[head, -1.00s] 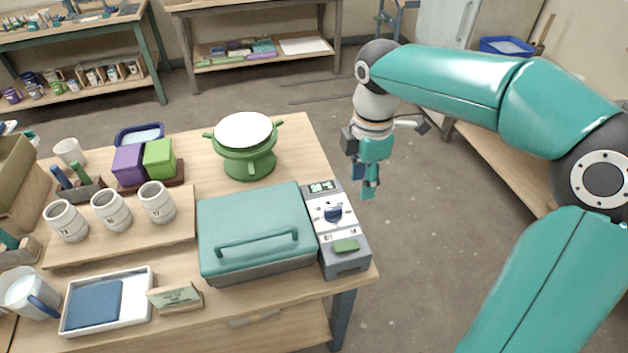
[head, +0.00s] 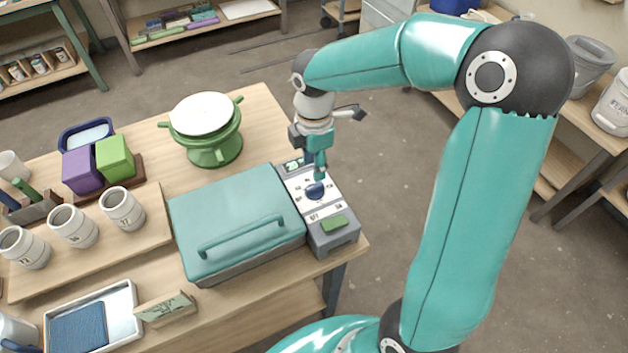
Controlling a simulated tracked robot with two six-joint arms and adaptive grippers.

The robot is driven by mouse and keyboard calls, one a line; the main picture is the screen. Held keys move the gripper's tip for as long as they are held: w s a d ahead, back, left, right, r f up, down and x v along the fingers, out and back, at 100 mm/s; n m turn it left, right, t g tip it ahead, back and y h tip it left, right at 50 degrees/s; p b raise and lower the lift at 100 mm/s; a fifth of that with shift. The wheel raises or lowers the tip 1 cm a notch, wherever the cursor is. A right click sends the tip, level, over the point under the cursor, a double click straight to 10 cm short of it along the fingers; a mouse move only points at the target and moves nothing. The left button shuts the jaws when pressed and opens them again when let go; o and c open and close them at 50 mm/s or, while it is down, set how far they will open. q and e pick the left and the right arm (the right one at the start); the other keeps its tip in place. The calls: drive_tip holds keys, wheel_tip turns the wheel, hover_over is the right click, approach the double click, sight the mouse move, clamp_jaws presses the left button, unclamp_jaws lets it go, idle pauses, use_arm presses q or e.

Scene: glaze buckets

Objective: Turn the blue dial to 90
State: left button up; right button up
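The blue dial (head: 315,191) sits on the light face of a grey control box (head: 334,240), at the right of the teal-lidded case. A small display (head: 292,166) with green digits is at the far end of the box; its digits are too small to read surely. My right gripper (head: 320,176) points down just above the dial, at its far side. Its fingertips look close together, and I cannot tell whether they touch the dial or how far they are apart. My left gripper is not in view.
A green button (head: 334,223) is on the box's near part. The teal-lidded case (head: 235,225) stands close on its left. A green pot-like stand (head: 214,150) with a white top is behind. White cups (head: 122,209) stand on a board at left. Right of the table is open floor.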

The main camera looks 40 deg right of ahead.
sight(315, 186)
wheel_tip(315, 186, down, 7)
drive_tip(key=shift+s+f, duration=0.1)
idle(0.3)
clamp_jaws()
